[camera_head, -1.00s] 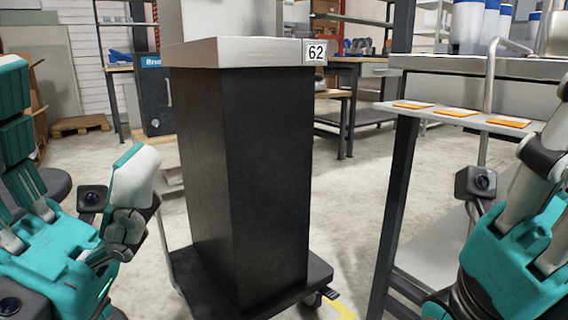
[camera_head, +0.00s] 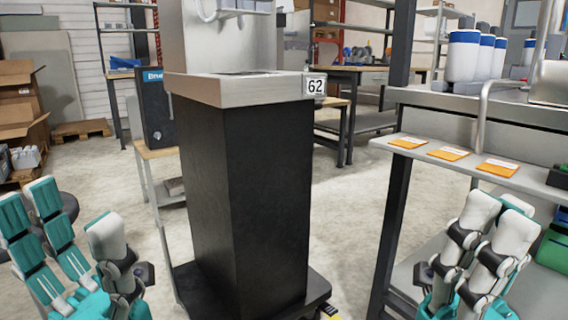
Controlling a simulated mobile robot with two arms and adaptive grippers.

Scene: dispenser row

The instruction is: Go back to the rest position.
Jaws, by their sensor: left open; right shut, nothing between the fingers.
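My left gripper (camera_head: 74,218) is at the lower left, with its teal and grey fingers pointing up and spread apart. It is open and empty, left of the black pedestal and clear of it. My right gripper (camera_head: 496,225) is at the lower right, with its grey fingers pointing up and close together. It is shut with nothing held, in front of the metal shelf unit. Both wrists are partly cut off by the bottom edge.
The black pedestal (camera_head: 250,190) marked 62 stands in the middle on a wheeled base. On the right, a shelf (camera_head: 445,172) holds orange cards, below a counter with blue-and-white containers (camera_head: 462,55). Cardboard boxes (camera_head: 18,115) stand far left. Floor shows between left gripper and pedestal.

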